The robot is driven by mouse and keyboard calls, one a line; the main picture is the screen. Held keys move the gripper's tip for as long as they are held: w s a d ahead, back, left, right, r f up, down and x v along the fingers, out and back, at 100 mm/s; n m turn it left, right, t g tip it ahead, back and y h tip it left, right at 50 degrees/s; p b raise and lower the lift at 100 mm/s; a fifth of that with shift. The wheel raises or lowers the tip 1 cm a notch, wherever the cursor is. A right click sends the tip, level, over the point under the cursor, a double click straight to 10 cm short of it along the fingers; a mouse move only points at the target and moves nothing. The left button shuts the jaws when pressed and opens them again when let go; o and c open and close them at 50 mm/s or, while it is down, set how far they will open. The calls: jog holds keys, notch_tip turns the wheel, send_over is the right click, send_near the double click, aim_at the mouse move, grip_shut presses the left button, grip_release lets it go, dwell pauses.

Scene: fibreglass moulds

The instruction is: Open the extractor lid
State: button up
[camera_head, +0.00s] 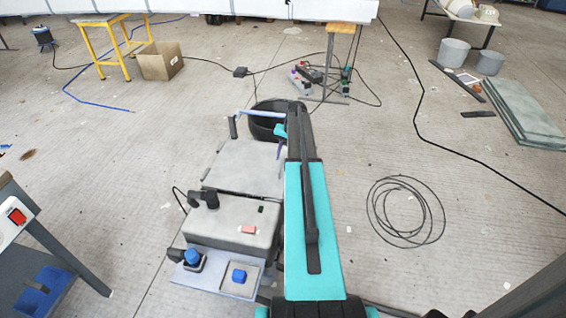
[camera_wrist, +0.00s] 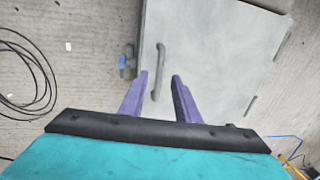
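The extractor lid looks to be the flat light grey panel (camera_wrist: 215,50) in the wrist view, which carries a curved grey bar handle (camera_wrist: 160,62). In the head view the grey panel (camera_head: 243,165) lies flat on top of the machine, left of my arm. My gripper (camera_wrist: 159,76) has two purple fingers spread apart, one on each side of the handle's lower part in the wrist view. I cannot tell how far above the handle they are. In the head view my gripper (camera_head: 280,147) is partly hidden by my arm at the panel's right edge.
A dark round tub (camera_head: 266,122) stands behind the panel. A grey box (camera_head: 232,222) with a black fitting is in front of it. A coiled cable (camera_head: 405,212) lies on the floor to the right.

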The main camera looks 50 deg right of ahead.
aim_at(282, 165)
jog(key=shift+w+a+f, duration=0.15)
jog(key=shift+w+f, duration=0.05)
jog(key=shift+f, duration=0.85)
jog(key=shift+w+a+f, duration=0.1)
jog(key=shift+w+f, duration=0.05)
jog(key=shift+f, duration=0.9)
grip_shut()
